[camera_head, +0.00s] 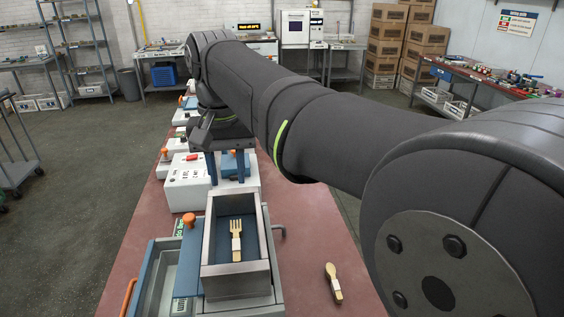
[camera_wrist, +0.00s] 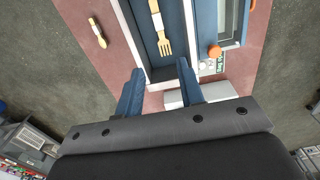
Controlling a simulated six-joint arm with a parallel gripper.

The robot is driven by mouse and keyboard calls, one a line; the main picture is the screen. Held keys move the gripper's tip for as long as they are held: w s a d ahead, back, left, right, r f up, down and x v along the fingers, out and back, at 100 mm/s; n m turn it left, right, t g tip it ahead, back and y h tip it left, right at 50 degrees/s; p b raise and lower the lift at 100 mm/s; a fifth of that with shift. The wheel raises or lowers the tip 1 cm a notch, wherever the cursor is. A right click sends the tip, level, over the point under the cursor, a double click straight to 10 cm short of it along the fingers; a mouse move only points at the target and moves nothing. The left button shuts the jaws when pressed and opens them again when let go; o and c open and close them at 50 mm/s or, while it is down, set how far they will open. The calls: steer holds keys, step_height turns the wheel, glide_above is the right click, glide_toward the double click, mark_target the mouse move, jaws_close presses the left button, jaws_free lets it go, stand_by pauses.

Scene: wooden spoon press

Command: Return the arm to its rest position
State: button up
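My arm (camera_head: 310,115) reaches from the right foreground across the red table to the upper middle in the head view. My gripper (camera_head: 230,178) hangs at its far end, just behind the metal-walled tray (camera_head: 262,240). In the wrist view my gripper (camera_wrist: 160,68) has its two blue fingers apart, with nothing between them. A wooden fork (camera_head: 236,238) lies in the tray, and it also shows in the wrist view (camera_wrist: 161,32) beyond the fingertips. A wooden spoon-like piece (camera_head: 333,283) lies on the table right of the tray; it also shows in the wrist view (camera_wrist: 97,33).
The red table (camera_head: 140,225) carries a blue-grey press frame with an orange knob (camera_head: 189,220). White boxes (camera_head: 190,186) with controls stand behind the tray, close to my gripper. Shelves and cardboard boxes (camera_head: 390,45) stand far back.

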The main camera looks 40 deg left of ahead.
steer(key=shift+f, duration=0.1)
glide_above(236, 239)
step_height(236, 239, down, 13)
steer(key=shift+r, duration=0.45)
steer(key=shift+f, duration=0.1)
stand_by(0.4)
